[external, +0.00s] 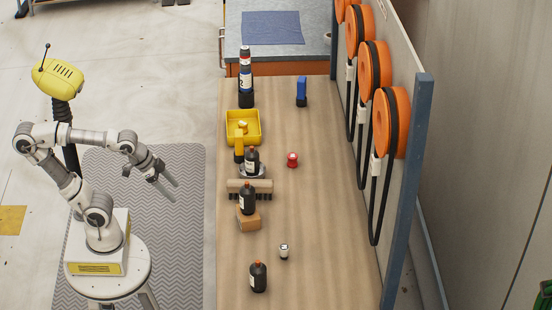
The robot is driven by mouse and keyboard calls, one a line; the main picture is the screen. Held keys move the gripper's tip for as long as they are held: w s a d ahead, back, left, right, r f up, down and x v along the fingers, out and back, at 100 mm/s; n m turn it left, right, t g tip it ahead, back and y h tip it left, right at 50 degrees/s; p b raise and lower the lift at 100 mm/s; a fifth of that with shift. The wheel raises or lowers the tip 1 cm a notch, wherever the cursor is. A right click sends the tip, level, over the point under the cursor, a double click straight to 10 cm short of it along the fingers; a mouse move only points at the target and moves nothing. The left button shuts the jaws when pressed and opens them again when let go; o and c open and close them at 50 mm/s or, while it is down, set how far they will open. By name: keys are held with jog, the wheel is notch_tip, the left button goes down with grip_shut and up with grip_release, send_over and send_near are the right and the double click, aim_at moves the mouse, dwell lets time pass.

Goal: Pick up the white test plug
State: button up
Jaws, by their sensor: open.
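A small white plug (284,251) with a dark mark stands on the wooden bench (325,230), toward the near end. It looks like the white test plug. It is fully visible and stands apart from the bottles. My gripper (175,193) is open and empty. It hangs over the floor mat, left of the bench edge, well to the left of the plug and farther up the picture.
A dark bottle (258,276) stands just left of the plug. A second bottle (247,199), a brush (234,189), a yellow bin (258,141) and a red plug (292,160) are farther back. Orange reels (398,112) with hanging black hoses line the right side.

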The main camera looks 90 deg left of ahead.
jog(key=w+a+r+m+t+y+p, duration=0.15)
jog(key=w+r+m+p, duration=0.25)
jog(key=w+r, duration=0.45)
jog(key=w+a+r+m+t+p, duration=0.3)
jog(key=w+r+m+p, duration=0.15)
jog(key=w, duration=0.75)
jog(key=w+d+f+m+t+h+p, duration=0.15)
jog(key=w+d+m+p, duration=0.25)
jog(key=w+d+m, duration=0.5)
jog(key=w+d+f+m+t+h+p, duration=0.2)
jog(key=w+d+m+h+p, duration=0.3)
jog(key=d+m, duration=0.7)
jog(key=s+d+f+m+g+p, duration=0.1)
jog(key=s+d+f+m+p, duration=0.1)
jog(key=s+d+f+m, duration=0.3)
jog(key=m+y, duration=0.1)
jog(key=m, duration=0.2)
send_near(293, 259)
jog(key=w, duration=0.1)
jog(key=w+r, duration=0.1)
jog(key=w, duration=0.1)
jog(key=shift+w+d+r+b, duration=0.1)
jog(key=shift+d+r+b, duration=0.1)
jog(key=shift+d+b, duration=0.2)
jog(key=shift+x, duration=3.3)
grip_shut()
